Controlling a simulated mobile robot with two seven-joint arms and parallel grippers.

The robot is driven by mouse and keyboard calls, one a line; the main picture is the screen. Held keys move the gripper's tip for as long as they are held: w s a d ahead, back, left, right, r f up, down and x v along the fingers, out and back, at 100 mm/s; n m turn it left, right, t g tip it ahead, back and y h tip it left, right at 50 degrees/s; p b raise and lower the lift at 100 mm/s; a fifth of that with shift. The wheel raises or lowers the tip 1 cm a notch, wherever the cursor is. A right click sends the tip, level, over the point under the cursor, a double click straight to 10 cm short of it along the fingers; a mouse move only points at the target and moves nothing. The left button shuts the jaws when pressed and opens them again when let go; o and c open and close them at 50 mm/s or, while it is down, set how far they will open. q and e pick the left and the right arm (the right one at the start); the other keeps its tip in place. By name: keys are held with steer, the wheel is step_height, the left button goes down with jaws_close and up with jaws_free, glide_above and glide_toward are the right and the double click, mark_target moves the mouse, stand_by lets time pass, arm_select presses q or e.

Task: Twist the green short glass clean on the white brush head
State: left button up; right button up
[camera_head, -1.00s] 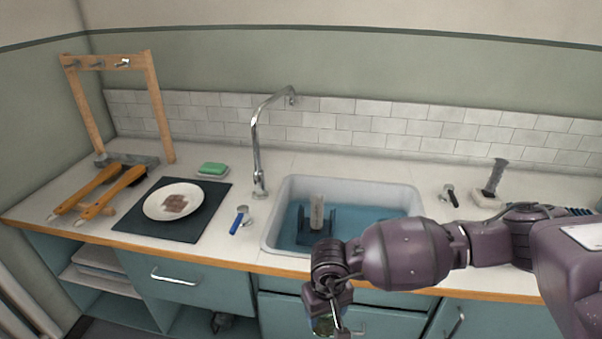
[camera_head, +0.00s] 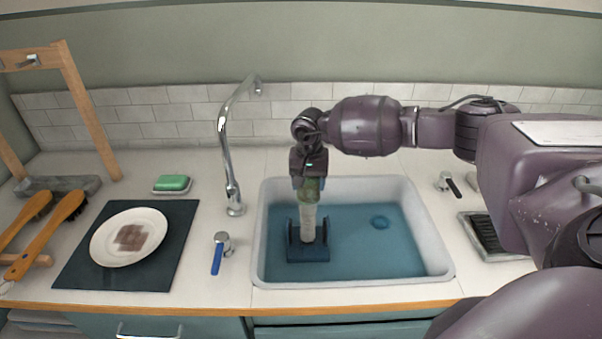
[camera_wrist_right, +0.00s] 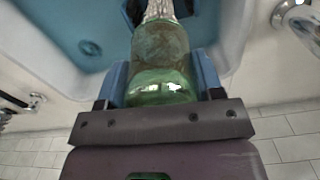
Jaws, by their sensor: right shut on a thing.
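The green short glass (camera_head: 311,190) is between the fingers of my right gripper (camera_head: 309,184), mouth down over the sink. In the right wrist view the glass (camera_wrist_right: 160,60) looks smeared brownish toward its mouth, and the blue fingers press on both sides of it. The white brush head (camera_head: 308,223) stands upright from a dark blue holder (camera_head: 308,254) in the sink. The glass sits at the top of the brush; the wrist view shows bristles (camera_wrist_right: 158,9) at its mouth. How far the brush goes inside is hidden. My left gripper is out of view.
The white sink (camera_head: 440,262) holds blue water. A tap (camera_head: 229,150) rises behind its left side. A plate (camera_head: 128,238) with a brown stain lies on a dark mat (camera_head: 75,273). Green soap (camera_head: 172,183), two wooden brushes (camera_head: 45,235) and a drain tray (camera_head: 488,240) stand around.

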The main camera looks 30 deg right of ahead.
mark_target(308, 207)
steer(key=shift+w+d+r, duration=0.15)
steer(key=shift+w+d, duration=0.1)
steer(key=shift+w, duration=0.05)
steer(key=shift+s+f, duration=0.1)
steer(key=shift+f, duration=0.2)
steer(key=shift+f+b, duration=0.3)
steer(key=shift+f, duration=0.25)
steer(key=shift+f+b, duration=0.3)
steer(key=shift+f, duration=1.2)
steer(key=shift+f+b, duration=0.55)
steer(key=shift+f, duration=0.7)
steer(key=shift+f+b, duration=0.8)
steer(key=shift+f, duration=0.7)
